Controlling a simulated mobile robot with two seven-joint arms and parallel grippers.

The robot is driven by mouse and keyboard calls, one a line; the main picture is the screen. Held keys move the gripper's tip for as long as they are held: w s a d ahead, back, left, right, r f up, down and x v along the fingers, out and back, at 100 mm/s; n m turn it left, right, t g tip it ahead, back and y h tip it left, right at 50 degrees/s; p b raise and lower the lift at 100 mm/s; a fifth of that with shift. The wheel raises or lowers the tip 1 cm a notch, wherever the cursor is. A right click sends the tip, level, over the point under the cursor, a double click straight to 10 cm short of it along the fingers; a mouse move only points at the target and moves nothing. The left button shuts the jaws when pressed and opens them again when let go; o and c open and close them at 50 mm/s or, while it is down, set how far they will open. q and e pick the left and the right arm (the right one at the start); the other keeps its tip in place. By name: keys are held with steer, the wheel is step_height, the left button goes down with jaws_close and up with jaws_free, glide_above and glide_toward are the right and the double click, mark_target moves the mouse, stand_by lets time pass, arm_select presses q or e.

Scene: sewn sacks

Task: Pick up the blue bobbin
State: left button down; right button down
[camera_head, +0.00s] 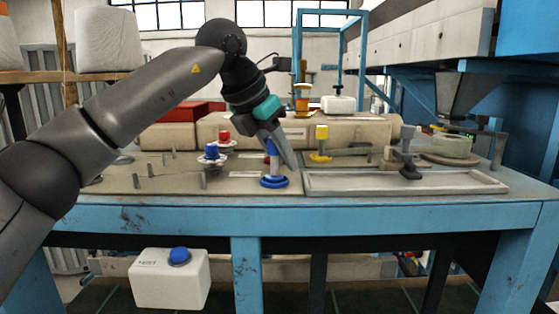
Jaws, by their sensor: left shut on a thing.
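The blue bobbin (274,181) stands upright near the front middle of the beige board, its round blue base low and its blue stem rising above. My left gripper (280,151) reaches down from the upper left and is shut on the stem of the blue bobbin. The fingers partly hide the stem. I cannot tell whether the base touches the board. My right gripper is not in view.
A blue-topped white spool (211,154) and a red-topped one (224,139) stand left of the bobbin. A yellow bobbin (320,143) stands to the right, behind a shallow tray (445,187). Long beige sacks (345,131) lie behind. Short metal pegs stand on the board's left.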

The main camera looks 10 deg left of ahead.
arm_select(q)
step_height(320, 180, up, 20)
steer(key=p, duration=0.5)
steer(key=shift+f+p, duration=0.25)
steer(key=shift+p, duration=0.05)
